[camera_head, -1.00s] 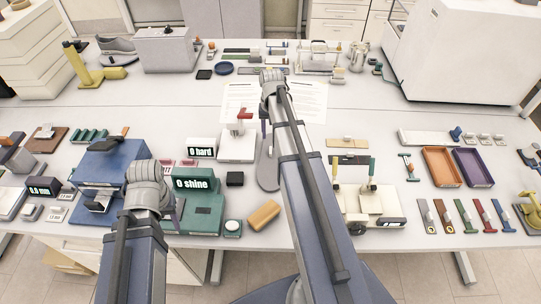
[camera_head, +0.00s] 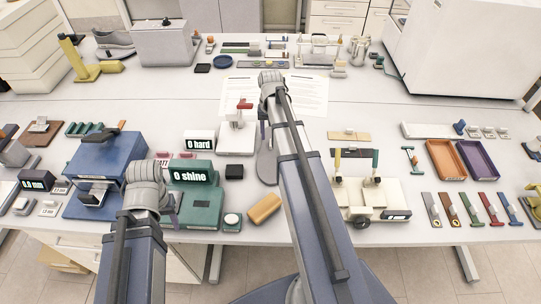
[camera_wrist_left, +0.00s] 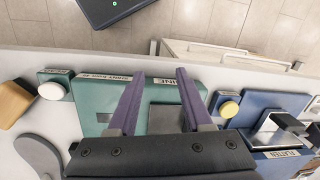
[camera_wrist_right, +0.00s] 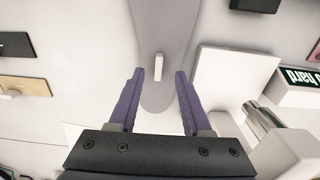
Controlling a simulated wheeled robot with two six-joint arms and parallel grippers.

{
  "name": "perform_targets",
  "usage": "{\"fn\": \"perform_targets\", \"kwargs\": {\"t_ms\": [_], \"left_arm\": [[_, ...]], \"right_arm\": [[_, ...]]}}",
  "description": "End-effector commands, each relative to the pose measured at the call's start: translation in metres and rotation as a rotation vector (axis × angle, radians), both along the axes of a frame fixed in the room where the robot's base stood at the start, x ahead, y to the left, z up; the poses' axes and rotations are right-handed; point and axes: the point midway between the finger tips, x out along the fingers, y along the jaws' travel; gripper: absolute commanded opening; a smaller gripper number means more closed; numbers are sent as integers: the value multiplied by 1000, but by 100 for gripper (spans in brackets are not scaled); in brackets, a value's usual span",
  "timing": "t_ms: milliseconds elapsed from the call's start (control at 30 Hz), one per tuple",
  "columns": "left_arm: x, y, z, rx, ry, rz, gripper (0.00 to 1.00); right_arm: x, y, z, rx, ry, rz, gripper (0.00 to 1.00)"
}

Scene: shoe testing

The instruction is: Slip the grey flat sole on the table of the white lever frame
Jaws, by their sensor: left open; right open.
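The grey flat sole (camera_head: 266,166) lies on the table, partly hidden by my right arm in the head view. It shows with a pale upright peg in the right wrist view (camera_wrist_right: 165,28), and in part in the left wrist view (camera_wrist_left: 40,158). The white lever frame (camera_head: 236,139), with a red lever on top, stands just left of the sole; part of it shows in the right wrist view (camera_wrist_right: 223,78). My right gripper (camera_wrist_right: 159,72) is open, its fingers apart to either side of the peg. My left gripper (camera_wrist_left: 161,72) is open and empty over the green shine box (camera_head: 200,205).
A "0 hard" display (camera_head: 199,142) stands left of the frame. A black block (camera_head: 234,172) and a tan block (camera_head: 264,208) lie near the sole. A blue press (camera_head: 105,170) is at left, a white cart-like rig (camera_head: 370,195) at right. Papers (camera_head: 305,95) lie behind.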

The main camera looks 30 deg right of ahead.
Motion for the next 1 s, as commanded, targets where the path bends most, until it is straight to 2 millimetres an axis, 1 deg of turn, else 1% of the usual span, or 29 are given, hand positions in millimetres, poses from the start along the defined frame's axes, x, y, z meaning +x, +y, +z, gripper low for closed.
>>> {"fn": "perform_targets", "kwargs": {"t_ms": [33, 233, 333, 567, 1000], "left_arm": [[0, 0, -13, 0, 0, 0, 50], [0, 0, -36, 0, 0, 1, 50], [0, 0, -40, 0, 0, 1, 50], [0, 0, -37, 0, 0, 1, 50], [0, 0, -37, 0, 0, 1, 50]], "right_arm": [[-2, 0, -13, 0, 0, 0, 49], [-4, 0, -36, 0, 0, 0, 49], [-4, 0, -39, 0, 0, 0, 49], [-4, 1, -37, 0, 0, 0, 49], [-4, 1, -37, 0, 0, 0, 0]]}}
